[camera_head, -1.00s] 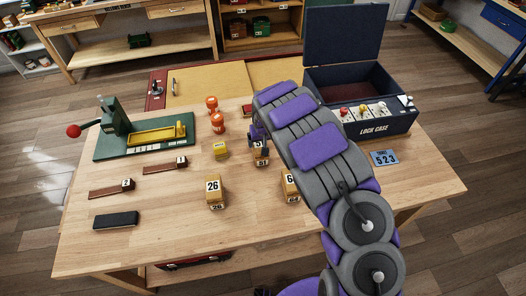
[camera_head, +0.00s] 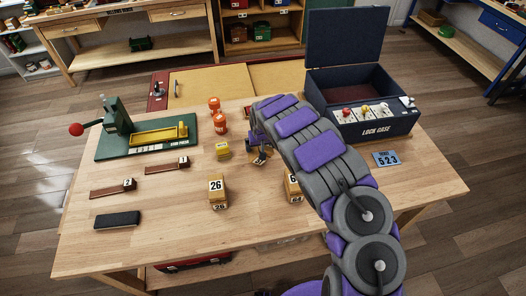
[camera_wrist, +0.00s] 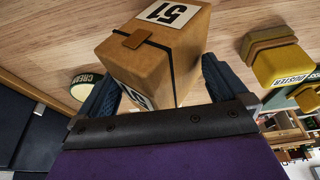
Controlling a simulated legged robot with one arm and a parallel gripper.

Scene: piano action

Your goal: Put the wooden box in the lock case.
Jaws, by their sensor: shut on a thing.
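The wooden box labelled 51 (camera_wrist: 150,55) sits between the two dark fingers of my gripper (camera_wrist: 160,90) in the wrist view, with a dark band and a small tab on it. My gripper is shut on it. In the head view the box (camera_head: 261,158) shows tilted below my gripper (camera_head: 257,146), partly hidden by the arm; I cannot tell whether it is clear of the table. The dark blue lock case (camera_head: 375,130) stands at the table's back right, lid (camera_head: 346,38) raised, with a row of coloured levers on its front.
Box 26 (camera_head: 217,193) and another numbered box (camera_head: 292,187) stand nearer the front. A yellow duster tin (camera_head: 223,150), orange objects (camera_head: 219,122) and a green press (camera_head: 150,140) are to the left. A number card (camera_head: 386,158) lies before the case.

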